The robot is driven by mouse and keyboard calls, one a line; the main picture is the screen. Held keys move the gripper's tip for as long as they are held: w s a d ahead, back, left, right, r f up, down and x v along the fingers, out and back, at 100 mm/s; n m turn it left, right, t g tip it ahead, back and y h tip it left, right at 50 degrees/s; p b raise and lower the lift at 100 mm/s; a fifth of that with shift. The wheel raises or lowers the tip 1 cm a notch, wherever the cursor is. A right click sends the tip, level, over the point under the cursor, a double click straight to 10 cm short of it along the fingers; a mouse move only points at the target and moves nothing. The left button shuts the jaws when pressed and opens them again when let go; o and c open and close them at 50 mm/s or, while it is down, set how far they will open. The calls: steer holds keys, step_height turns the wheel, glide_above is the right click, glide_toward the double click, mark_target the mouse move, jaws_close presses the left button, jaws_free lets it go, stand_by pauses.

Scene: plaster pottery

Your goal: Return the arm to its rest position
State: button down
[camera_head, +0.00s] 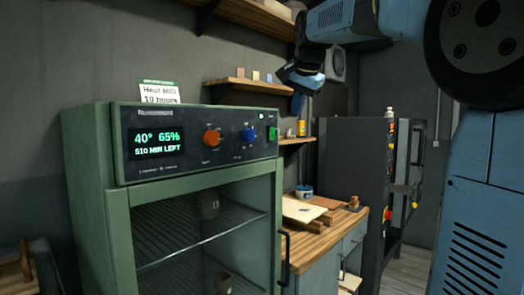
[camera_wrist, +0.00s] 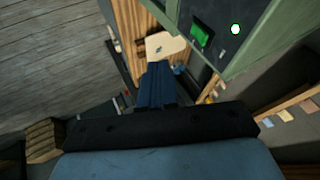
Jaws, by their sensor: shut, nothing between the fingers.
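My gripper (camera_head: 300,80) is held up in the air at the upper middle of the head view, right of the green drying cabinet (camera_head: 87,160) and in front of the wall shelves. My blue arm comes in from the upper right. In the wrist view my gripper's dark blue fingers (camera_wrist: 157,85) are together with nothing between them. They point toward a wooden workbench (camera_wrist: 125,20) below, and they appear apart from everything around them.
The workbench (camera_head: 318,246) carries a pale board (camera_head: 302,210) and a blue-and-white tub (camera_head: 304,191). Shelves (camera_head: 240,84) project from the wall near my gripper. A dark tall cabinet (camera_head: 350,180) stands right of the bench.

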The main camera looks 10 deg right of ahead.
steer(key=s+a+f+n+g, duration=0.1)
steer(key=s+f+n, duration=0.8)
steer(key=s+f, duration=1.9)
steer(key=shift+s+a+f+g, duration=0.15)
steer(key=shift+s+f+g, duration=0.15)
steer(key=shift+f, duration=0.45)
